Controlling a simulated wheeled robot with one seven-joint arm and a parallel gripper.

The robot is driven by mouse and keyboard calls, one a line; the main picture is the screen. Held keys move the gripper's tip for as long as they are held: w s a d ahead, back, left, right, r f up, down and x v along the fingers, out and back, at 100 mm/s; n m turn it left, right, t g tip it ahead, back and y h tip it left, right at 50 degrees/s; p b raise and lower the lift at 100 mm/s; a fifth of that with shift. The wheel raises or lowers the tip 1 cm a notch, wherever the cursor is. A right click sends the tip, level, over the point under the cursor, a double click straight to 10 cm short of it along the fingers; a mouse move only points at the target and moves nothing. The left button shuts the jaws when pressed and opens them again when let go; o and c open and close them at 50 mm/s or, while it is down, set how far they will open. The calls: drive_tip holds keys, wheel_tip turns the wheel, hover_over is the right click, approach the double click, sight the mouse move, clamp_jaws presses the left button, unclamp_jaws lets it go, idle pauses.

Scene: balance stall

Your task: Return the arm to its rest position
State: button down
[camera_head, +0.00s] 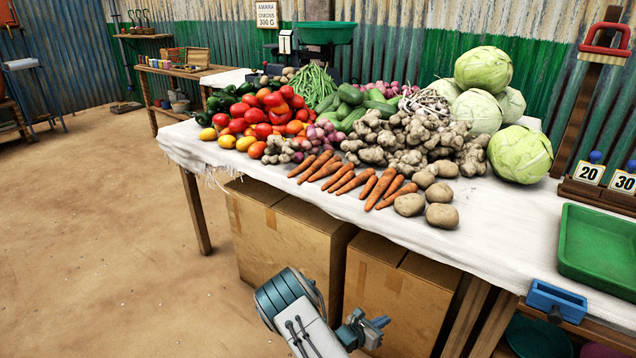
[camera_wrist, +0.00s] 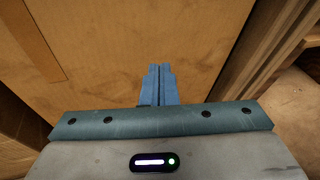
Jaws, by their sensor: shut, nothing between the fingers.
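My gripper (camera_head: 376,326) hangs low in front of the table, below the tabletop's front edge, and shows at the bottom middle of the head view. Its blue fingers are together with nothing between them. In the wrist view the shut fingers (camera_wrist: 158,84) point at a brown cardboard box (camera_wrist: 120,40) under the table. I cannot tell whether they touch it. My arm bends low beside the gripper in the head view.
A table with a white cloth (camera_head: 505,215) holds piled vegetables, with carrots (camera_head: 340,178) and potatoes near its front edge. Boxes (camera_head: 285,235) stand under it. A green tray (camera_head: 598,250) and a blue bin (camera_head: 556,300) are at right. The dirt floor (camera_head: 120,230) at left is clear.

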drive_tip(key=s+d+r+m+g+y+p, duration=0.1)
drive_tip(key=s+r+m+g+p, duration=0.4)
drive_tip(key=r, duration=0.8)
drive_tip(key=s+d+r+m+g+y+p, duration=0.1)
drive_tip(key=s+r+m+p, duration=0.4)
drive_tip(key=r, duration=0.8)
drive_tip(key=s+d+r+m+g+y+p, duration=0.1)
drive_tip(key=s+r+m+g+y+p, duration=0.15)
drive_tip(key=r+m, duration=0.75)
drive_tip(key=s+a+r+m+t+y+p, duration=0.1)
drive_tip(key=s+r+p, duration=0.4)
drive_tip(key=r, duration=0.5)
drive_tip(key=s+a+r+m+y+p, duration=0.3)
drive_tip(key=s+r, duration=0.4)
drive_tip(key=r, duration=0.4)
drive_tip(key=s+a+r+m+t+y+p, duration=0.1)
drive_tip(key=s+a+r+m+y+p, duration=0.2)
drive_tip(key=s+r+p, duration=0.3)
drive_tip(key=shift+a+r+t+y+p, duration=0.35)
drive_tip(key=shift+r+p, duration=0.2)
drive_tip(key=shift+r, duration=1.95)
drive_tip(key=shift+s, duration=0.1)
